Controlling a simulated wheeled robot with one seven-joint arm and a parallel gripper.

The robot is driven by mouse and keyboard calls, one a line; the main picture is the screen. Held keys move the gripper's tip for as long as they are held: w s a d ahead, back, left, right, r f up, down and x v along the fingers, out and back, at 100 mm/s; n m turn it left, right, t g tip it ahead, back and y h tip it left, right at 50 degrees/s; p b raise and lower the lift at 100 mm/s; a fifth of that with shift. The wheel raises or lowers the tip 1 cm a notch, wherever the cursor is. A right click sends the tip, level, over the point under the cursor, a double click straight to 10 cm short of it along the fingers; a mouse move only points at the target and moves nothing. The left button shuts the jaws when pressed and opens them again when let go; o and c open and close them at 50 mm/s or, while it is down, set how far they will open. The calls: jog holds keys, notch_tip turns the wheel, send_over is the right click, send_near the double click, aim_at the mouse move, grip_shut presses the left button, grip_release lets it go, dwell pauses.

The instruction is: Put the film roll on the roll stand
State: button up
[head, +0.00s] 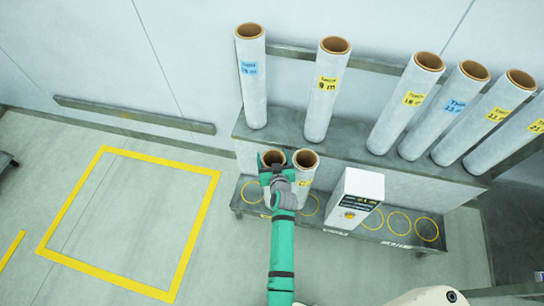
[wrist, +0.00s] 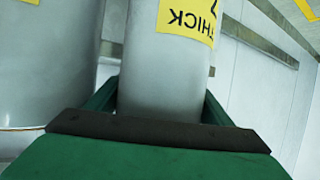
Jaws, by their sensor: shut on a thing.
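My gripper (head: 278,178) is shut on a grey-white film roll with a brown core (head: 272,157), the left one of two rolls low at the stand. In the wrist view, the held roll (wrist: 160,80) is between the green fingers and carries a yellow label reading THICK, seen upside down. The second roll (head: 305,165) is close on its right and also fills the left of the wrist view (wrist: 50,70). The grey roll stand has an upper shelf (head: 285,137) and a low shelf (head: 340,232) with yellow rings. The held roll's foot is hidden, so I cannot tell if it touches.
Several labelled rolls stand on the upper shelf, including one at its left end (head: 253,85) and one beside it (head: 325,95). A white box with a dark display (head: 358,200) stands right of the low rolls. A yellow square (head: 100,155) marks clear floor at left.

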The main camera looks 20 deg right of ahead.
jog(key=o, duration=1.8)
jog(key=shift+f, duration=0.1)
